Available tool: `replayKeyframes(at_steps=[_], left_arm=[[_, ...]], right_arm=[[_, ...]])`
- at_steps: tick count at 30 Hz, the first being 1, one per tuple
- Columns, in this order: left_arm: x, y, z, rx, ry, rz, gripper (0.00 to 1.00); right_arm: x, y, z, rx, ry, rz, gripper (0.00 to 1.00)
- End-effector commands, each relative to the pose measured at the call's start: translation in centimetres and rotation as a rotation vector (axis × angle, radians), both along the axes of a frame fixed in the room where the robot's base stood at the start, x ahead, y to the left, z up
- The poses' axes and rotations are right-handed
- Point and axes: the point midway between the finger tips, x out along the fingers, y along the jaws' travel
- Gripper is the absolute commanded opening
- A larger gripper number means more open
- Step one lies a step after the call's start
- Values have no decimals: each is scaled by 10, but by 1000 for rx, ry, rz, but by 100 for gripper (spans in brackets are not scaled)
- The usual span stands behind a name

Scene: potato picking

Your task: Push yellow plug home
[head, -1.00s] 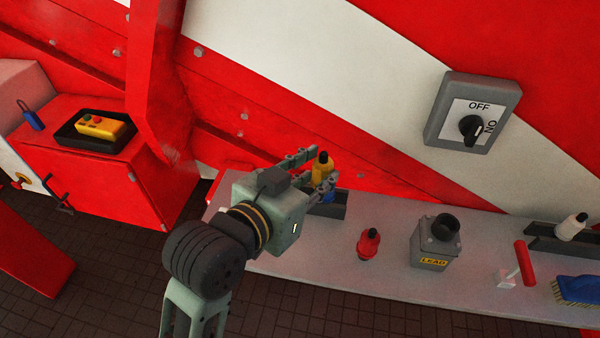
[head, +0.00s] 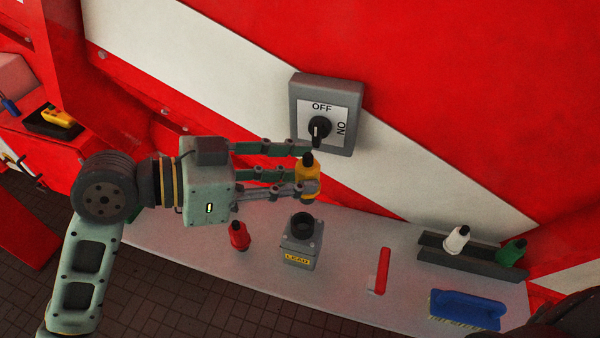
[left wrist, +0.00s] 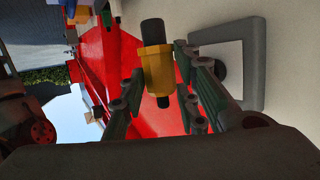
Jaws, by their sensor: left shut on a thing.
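The yellow plug (head: 305,171) has a yellow body with black ends. My left gripper (head: 308,180) is shut on it and holds it in the air in the head view, roughly upright. In the left wrist view the yellow plug (left wrist: 156,66) sits between the fingers (left wrist: 158,76). The grey box labelled LEAD (head: 299,256), with a round black socket (head: 302,224) on top, stands on the bench just below the plug in the picture. The plug is apart from the socket. My right gripper does not show.
A red plug (head: 238,236) stands left of the box. A red-handled tool (head: 382,270) and a blue brush (head: 467,308) lie to the right. A dark rack (head: 470,257) bears white and green plugs. An OFF/ON switch (head: 339,139) is on the wall behind.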

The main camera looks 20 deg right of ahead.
Motion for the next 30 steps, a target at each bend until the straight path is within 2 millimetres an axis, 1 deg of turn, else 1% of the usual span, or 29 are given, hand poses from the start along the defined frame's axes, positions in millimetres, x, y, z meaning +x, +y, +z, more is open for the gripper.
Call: replayKeyframes(at_steps=[11, 16, 20, 24, 30], left_arm=[[-1, 1, 2, -2, 2, -9, 2], [-1, 2, 1, 0, -10, -7, 2], [-1, 1, -7, 0, -8, -8, 2], [-1, 2, -19, 1, -7, -8, 2], [-1, 2, -39, 0, -7, -8, 2]], right_arm=[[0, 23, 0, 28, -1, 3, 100], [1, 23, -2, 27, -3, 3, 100], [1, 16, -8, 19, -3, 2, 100], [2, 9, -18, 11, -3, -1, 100], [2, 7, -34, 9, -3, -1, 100]])
